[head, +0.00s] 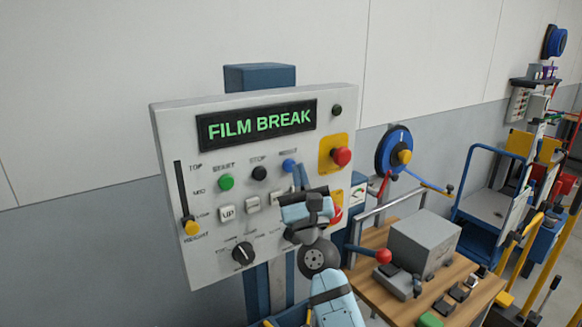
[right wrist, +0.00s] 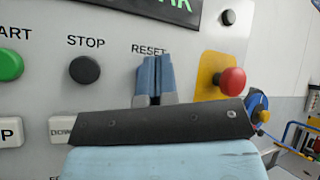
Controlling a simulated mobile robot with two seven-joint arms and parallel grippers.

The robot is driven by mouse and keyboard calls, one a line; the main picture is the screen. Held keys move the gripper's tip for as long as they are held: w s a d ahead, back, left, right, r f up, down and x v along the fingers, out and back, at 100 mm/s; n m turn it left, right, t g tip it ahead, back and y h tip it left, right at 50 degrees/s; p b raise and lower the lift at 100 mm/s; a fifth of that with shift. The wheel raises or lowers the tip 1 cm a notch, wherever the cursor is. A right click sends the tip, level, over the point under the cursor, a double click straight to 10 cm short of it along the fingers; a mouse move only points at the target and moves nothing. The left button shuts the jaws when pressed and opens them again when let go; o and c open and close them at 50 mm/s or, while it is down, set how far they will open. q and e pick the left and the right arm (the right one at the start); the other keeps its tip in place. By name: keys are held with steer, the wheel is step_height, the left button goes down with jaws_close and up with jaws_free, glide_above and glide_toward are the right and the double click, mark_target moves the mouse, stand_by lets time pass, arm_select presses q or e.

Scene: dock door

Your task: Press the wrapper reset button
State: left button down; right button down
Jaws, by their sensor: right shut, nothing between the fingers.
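The wrapper control panel (head: 200,125) stands in front of me, and its display (head: 258,123) reads "FILM BREAK" in green. The blue reset button (head: 289,165) is in the upper button row, right of the black stop button (head: 259,173) and green start button (head: 226,182). My right gripper (head: 298,172) is shut and empty, its fingertips just right of and below the reset button in the head view. In the right wrist view the shut fingers (right wrist: 154,64) cover the button below the "RESET" label (right wrist: 148,49). I cannot tell whether they touch it. My left gripper is not in view.
A red emergency knob (head: 341,156) on a yellow plate sits right of the reset button. A slider with a yellow knob (head: 190,227) and a black dial (head: 242,252) are on the panel. A wooden table (head: 376,238) with a grey box (head: 425,243) stands at right.

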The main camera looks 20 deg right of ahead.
steer(key=shift+w, duration=0.2)
steer(key=shift+w+a, duration=0.1)
steer(key=shift+w, duration=0.15)
steer(key=shift+w+b, duration=0.3)
steer(key=shift+w, duration=0.15)
stand_by(0.8)
stand_by(0.4)
steer(key=shift+s, duration=0.9)
steer(key=s, duration=0.3)
steer(key=s+d+p, duration=0.1)
steer(key=s, duration=0.1)
steer(key=shift+a+f, duration=0.1)
stand_by(0.6)
